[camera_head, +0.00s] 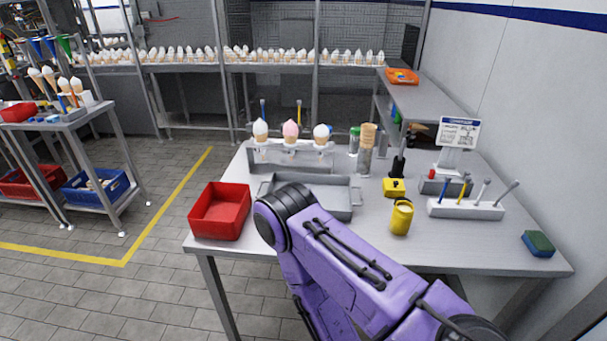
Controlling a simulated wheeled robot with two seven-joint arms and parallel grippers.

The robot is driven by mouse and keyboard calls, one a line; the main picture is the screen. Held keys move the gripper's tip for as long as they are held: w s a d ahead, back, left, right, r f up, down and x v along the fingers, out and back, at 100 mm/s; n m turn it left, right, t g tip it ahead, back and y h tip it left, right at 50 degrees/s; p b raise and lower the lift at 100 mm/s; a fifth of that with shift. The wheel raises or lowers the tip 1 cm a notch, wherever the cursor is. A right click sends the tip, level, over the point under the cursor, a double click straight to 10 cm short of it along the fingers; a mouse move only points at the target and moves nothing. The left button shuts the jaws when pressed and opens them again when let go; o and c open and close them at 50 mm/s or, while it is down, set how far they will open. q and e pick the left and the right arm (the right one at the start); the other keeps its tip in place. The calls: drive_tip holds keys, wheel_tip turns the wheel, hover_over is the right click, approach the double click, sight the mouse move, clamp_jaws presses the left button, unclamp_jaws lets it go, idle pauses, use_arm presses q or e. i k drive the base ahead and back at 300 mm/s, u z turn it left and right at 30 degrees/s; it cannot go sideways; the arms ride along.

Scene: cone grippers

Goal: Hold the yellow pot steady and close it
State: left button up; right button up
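The yellow pot (401,219) stands upright on the metal table, right of the middle. Its round top looks pale, and I cannot tell whether that is its opening or contents. A yellow block-like thing (394,188) with dark marks lies just behind the pot, below a black upright thing (398,165); I cannot tell whether it is a lid. My purple arm comes in from the lower right and crosses the table's front edge, left of the pot and apart from it in the picture. Neither gripper shows.
A red bin (220,211) sits at the table's left corner, beside a grey tray (340,197). Behind are a cone stand (268,163) and wafer cones (367,137). A white tool holder (450,208) and green-blue sponge (538,243) are at right.

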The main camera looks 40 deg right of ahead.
sight(402, 215)
drive_tip(key=u, duration=0.85)
drive_tip(key=k, duration=1.25)
drive_tip(key=z, duration=1.95)
drive_tip(key=i, duration=0.5)
